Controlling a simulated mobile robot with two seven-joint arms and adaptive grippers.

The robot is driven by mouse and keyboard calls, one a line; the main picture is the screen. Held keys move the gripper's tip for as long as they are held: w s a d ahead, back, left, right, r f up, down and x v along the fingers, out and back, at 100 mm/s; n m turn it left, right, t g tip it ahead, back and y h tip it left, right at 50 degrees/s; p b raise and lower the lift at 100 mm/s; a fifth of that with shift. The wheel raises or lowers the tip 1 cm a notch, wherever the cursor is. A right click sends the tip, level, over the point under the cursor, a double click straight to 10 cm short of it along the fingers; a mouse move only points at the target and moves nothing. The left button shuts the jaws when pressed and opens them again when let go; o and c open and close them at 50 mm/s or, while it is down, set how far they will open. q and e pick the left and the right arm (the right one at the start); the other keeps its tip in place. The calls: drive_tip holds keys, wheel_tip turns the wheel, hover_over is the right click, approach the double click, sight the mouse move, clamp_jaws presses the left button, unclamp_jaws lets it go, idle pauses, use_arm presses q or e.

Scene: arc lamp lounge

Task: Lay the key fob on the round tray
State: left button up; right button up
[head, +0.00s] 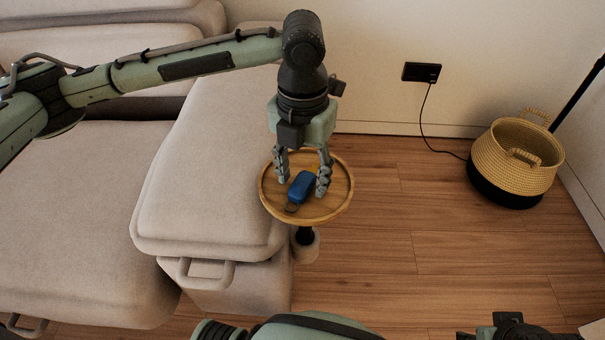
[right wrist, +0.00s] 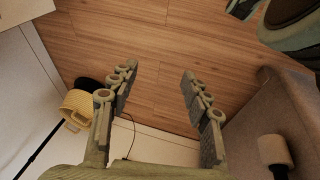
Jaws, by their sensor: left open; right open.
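The blue key fob (head: 301,187) with a dark tab at its lower end lies on the round wooden tray (head: 337,208), near the middle. The tray tops a small stand beside the sofa. My left gripper (head: 303,187) points down over the tray, open, with one finger on each side of the fob. I cannot tell whether the fingers touch the fob. My right gripper (right wrist: 155,82) shows in the right wrist view, open and empty above the wood floor.
A beige sofa (head: 205,170) borders the tray on the left. A woven basket (head: 513,155) stands at the right, with a cable running from a wall socket (head: 421,72) towards it. The wood floor (head: 420,240) between is clear.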

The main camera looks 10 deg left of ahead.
sight(303, 182)
use_arm(q)
wheel_tip(303, 182, up, 3)
drive_tip(key=shift+f, duration=0.1)
wheel_tip(303, 182, up, 9)
drive_tip(key=p, duration=0.1)
drive_tip(key=shift+p, duration=0.35)
use_arm(e)
drive_tip(key=x, duration=0.3)
drive_tip(key=shift+w+a+f, duration=0.15)
drive_tip(key=shift+a+f, duration=0.15)
